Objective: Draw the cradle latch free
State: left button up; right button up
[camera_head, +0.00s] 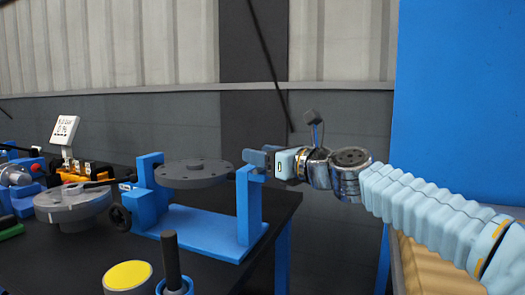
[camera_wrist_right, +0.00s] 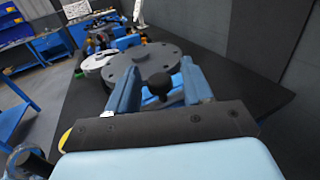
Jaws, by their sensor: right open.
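The cradle is a blue frame (camera_head: 205,232) with two uprights on a black table, and a grey round flanged disc (camera_head: 195,173) sits between them. My right gripper (camera_head: 256,158) is at the top of the cradle's right upright (camera_head: 249,205). In the right wrist view its two fingers (camera_wrist_right: 162,70) are open, one on each side of a black round knob (camera_wrist_right: 159,84), which looks like the latch. I cannot tell whether the fingers touch it. In the head view the knob is hidden by the gripper. My left gripper is not in view.
On the table stand a yellow-topped cylinder (camera_head: 128,276) and a black peg (camera_head: 171,258) in a blue ring in front. A grey flanged part (camera_head: 72,205) and a white sign (camera_head: 65,130) are at left. The wall is behind; a blue panel (camera_head: 460,90) stands right.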

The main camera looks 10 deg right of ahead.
jog(key=shift+w+a, duration=0.1)
grip_shut()
dwell(0.3)
jog(key=w+d+p, duration=0.1)
jog(key=w+d, duration=0.1)
jog(key=shift+w, duration=0.35)
grip_release()
jog(key=shift+w+d, duration=0.1)
